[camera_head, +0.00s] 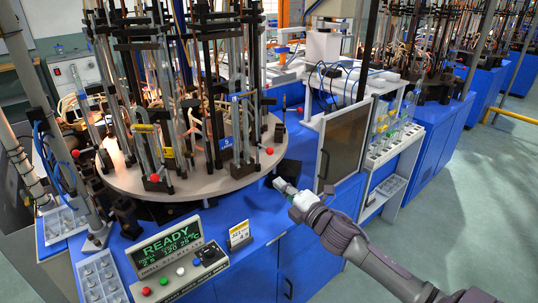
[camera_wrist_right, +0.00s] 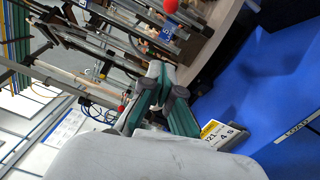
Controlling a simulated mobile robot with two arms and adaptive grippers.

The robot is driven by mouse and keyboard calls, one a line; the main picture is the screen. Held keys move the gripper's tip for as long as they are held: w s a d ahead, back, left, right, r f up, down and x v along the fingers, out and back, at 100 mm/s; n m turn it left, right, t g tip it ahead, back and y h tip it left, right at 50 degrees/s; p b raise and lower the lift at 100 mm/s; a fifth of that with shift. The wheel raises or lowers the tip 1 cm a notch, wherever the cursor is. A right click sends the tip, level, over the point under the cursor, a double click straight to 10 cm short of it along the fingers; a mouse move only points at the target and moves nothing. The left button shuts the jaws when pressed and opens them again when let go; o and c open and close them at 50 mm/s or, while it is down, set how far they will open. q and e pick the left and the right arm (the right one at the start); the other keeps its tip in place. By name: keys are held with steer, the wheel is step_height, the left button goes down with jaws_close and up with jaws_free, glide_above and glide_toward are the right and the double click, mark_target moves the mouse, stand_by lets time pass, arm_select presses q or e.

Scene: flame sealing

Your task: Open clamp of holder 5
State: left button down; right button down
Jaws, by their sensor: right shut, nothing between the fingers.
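The round turntable (camera_head: 115,180) carries several upright holders with tubes and rods. A blue tag that looks like a 5 (camera_head: 226,143) marks a holder at its front right; a blue tag (camera_wrist_right: 166,32) also shows in the right wrist view. A red ball knob (camera_head: 269,151) sits at the rim near that holder, and one red knob (camera_wrist_right: 171,6) shows at the top of the wrist view. My right gripper (camera_head: 279,184) is shut and empty, just outside the turntable's right front rim, apart from the knob. The holder's clamp is too small to read. My left gripper is not in view.
A control box with a READY display (camera_head: 172,248) and a small yellow-white card (camera_head: 239,235) stand at the front of the blue bench (camera_head: 240,270). A dark-paned cabinet (camera_head: 345,145) and a bottle rack (camera_head: 385,145) stand to the right. The floor at far right is clear.

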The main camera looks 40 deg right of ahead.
steer(key=shift+r, duration=0.1)
steer(key=w+d+r+p, duration=0.1)
steer(key=w+d+p, duration=0.2)
steer(key=w, duration=0.8)
steer(key=shift+d+p, duration=0.2)
steer(key=shift+p, duration=0.4)
steer(key=shift+d, duration=0.1)
